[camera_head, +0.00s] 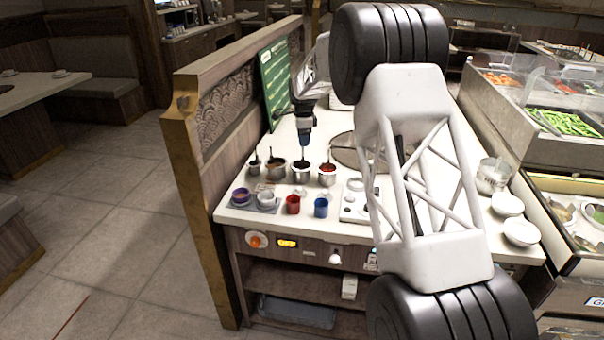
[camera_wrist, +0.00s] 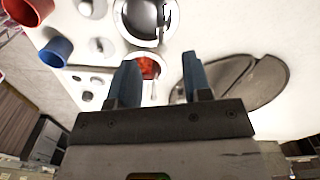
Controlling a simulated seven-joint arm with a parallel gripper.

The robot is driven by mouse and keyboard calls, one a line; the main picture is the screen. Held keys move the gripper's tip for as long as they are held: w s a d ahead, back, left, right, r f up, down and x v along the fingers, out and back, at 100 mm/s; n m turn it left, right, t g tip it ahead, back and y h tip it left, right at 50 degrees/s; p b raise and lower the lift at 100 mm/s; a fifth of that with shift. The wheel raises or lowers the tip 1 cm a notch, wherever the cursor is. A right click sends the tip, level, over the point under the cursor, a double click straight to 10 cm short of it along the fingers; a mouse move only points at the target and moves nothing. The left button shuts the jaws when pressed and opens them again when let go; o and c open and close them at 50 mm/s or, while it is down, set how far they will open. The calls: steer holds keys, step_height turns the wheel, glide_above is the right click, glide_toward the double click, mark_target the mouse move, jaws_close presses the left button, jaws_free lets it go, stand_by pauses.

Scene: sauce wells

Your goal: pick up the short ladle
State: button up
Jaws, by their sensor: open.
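Several metal sauce wells stand in a row on the white counter, with thin ladle handles (camera_head: 330,155) rising from them. I cannot tell for sure which ladle is the short one. The right-hand well (camera_head: 327,182) holds red sauce, and the well beside it (camera_head: 302,180) holds dark sauce. My gripper (camera_head: 305,146) is above the dark-sauce well, pointing down. In the wrist view my gripper (camera_wrist: 160,72) has its two blue fingers apart, with nothing seen between them. The red-sauce well (camera_wrist: 149,68) shows beyond and between the fingers, partly hidden by the left one.
A red cup (camera_head: 293,205) and a blue cup (camera_head: 321,208) stand before the wells. A round metal lid (camera_head: 345,152) lies to the right. A wooden partition (camera_head: 190,160) bounds the counter's left side. White bowls (camera_head: 521,232) stand at right.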

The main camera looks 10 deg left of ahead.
mark_target(303, 155)
steer(key=shift+f, duration=0.8)
steer(key=shift+f, duration=0.1)
steer(key=shift+w+a+f, duration=0.1)
steer(key=shift+f, duration=2.4)
jaws_close()
